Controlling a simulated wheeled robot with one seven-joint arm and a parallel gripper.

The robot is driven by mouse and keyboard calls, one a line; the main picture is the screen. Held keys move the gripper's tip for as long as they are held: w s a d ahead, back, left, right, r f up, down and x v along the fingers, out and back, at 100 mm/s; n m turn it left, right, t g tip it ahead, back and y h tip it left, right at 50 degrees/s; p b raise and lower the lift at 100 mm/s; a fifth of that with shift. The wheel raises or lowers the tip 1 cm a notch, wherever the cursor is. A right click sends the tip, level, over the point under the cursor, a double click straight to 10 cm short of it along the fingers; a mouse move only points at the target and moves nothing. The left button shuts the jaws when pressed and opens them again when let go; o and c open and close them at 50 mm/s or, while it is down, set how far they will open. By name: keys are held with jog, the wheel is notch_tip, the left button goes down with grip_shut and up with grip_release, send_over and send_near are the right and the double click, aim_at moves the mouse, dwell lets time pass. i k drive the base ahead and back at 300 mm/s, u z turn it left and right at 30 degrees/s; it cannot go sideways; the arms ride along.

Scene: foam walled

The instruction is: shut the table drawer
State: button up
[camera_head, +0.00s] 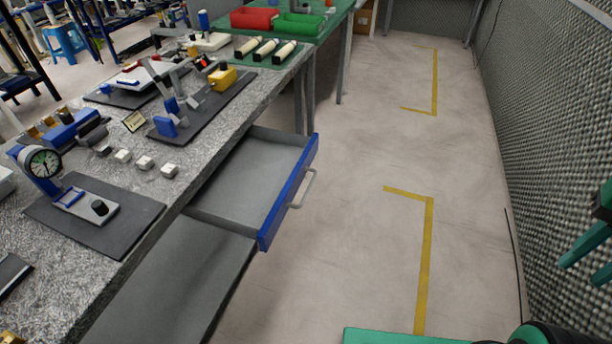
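The table drawer (291,195) is pulled out from under the grey speckled tabletop (215,125). It has a blue front panel with a light grey bar handle (303,189) facing right. The inside of the drawer, as far as it shows, is empty. My gripper (588,246) shows partly at the right edge, with green fingers spread apart. It is well to the right of the drawer and touches nothing that I can see.
A dial gauge on a stand (42,163), small white blocks (145,162) and other tools sit on the tabletop. A grey lower shelf (175,290) lies under the drawer. The floor (350,240) right of the drawer is clear, with yellow tape marks. A textured foam wall (560,130) bounds the right.

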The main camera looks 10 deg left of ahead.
aim_at(250, 194)
jog(key=z, duration=0.05)
jog(key=i, duration=0.7)
jog(key=u, duration=0.4)
jog(key=k, duration=1.1)
jog(key=u, duration=0.5)
jog(key=i, duration=0.2)
jog(key=u, duration=0.05)
